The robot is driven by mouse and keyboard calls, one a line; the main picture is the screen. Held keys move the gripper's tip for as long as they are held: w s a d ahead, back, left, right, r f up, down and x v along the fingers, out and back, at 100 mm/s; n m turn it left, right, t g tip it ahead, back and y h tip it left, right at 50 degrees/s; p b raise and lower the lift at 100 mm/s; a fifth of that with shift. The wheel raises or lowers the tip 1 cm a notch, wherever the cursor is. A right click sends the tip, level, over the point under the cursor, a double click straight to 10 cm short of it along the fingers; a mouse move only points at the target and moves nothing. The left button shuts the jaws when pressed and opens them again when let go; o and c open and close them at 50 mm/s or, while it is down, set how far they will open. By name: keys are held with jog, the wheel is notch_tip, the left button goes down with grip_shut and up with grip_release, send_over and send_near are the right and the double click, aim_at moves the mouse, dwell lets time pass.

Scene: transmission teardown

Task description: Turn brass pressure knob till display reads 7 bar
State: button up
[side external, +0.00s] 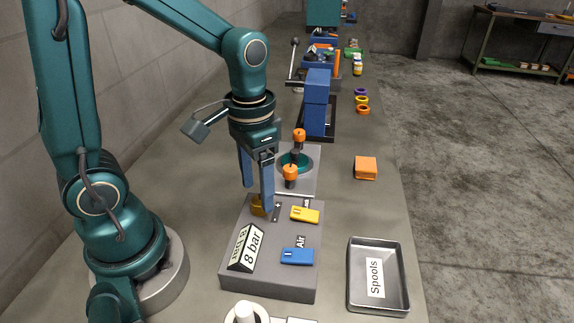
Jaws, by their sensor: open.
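The brass knob (257,208) sits on the grey control box (270,285), near its back left part. My gripper (257,199) points down over it, with two blue fingers. The fingers are apart, one on the far left side and one at the near right side of the knob. The right finger partly hides the knob, and I cannot tell whether either finger touches it. The wedge-shaped display (253,247) at the front left of the box reads 8 bar.
A yellow lever (305,214) and a blue lever (297,256) lie on the box's right side, close to my gripper. A metal tray (356,295) labelled Spools stands to the right. An orange block (366,167) and orange-topped posts (291,171) are behind.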

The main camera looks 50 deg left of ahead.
aim_at(260, 205)
jog(key=shift+f, duration=1.15)
grip_shut()
jog(key=shift+n, duration=2.9)
jog(key=shift+d, duration=0.1)
